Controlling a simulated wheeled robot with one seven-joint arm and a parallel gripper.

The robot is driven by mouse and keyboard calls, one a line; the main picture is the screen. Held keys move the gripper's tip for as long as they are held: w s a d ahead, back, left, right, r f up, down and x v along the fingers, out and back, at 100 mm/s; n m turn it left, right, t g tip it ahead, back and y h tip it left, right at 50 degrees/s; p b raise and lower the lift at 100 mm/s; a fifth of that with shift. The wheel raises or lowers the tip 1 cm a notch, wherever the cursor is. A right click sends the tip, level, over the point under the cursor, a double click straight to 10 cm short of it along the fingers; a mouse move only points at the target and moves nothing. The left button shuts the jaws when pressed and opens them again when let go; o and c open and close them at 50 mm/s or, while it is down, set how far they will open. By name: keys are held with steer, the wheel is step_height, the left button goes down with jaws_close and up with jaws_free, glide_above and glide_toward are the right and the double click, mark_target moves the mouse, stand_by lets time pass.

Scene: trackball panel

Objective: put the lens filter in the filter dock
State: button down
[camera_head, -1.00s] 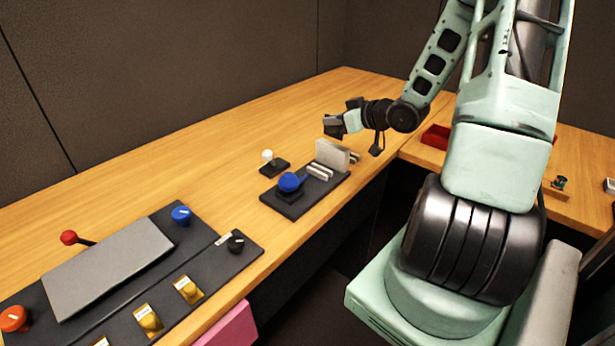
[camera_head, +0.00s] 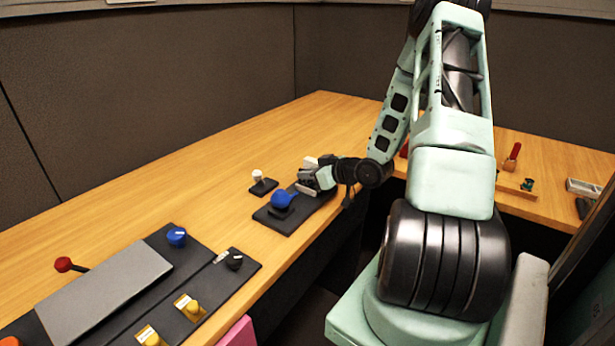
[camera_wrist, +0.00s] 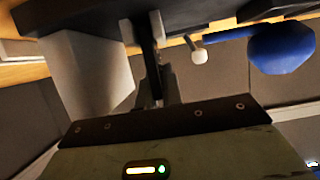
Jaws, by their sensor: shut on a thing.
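The lens filter (camera_wrist: 148,52) seems to be the thin dark piece, edge-on in the wrist view. My gripper (camera_head: 311,181) is shut on it, low over the small black panel (camera_head: 274,218). The filter dock seems to be the pair of pale rails (camera_wrist: 157,24) on that panel. The filter's far end is at the rails and looks to lie between them. I cannot tell how deep it sits. In the head view my gripper hides the filter and most of the dock.
A pale upright block (camera_wrist: 88,75) stands close beside the gripper. A blue ball (camera_head: 283,200) is on the panel's near side, and a white-knobbed stick (camera_head: 259,178) stands behind. A larger control panel (camera_head: 105,290) lies at left. The wooden desk (camera_head: 215,165) behind is clear.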

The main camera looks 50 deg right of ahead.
steer(key=shift+f, duration=0.25)
steer(key=shift+f, duration=0.15)
steer(key=c, duration=1.6)
jaws_free()
steer(key=shift+o, duration=0.2)
steer(key=shift+r, duration=0.2)
steer(key=shift+s+r, duration=0.1)
steer(key=shift+s, duration=0.1)
steer(key=v, duration=1.1)
steer(key=shift+s, duration=0.3)
steer(key=shift+w+r, duration=0.1)
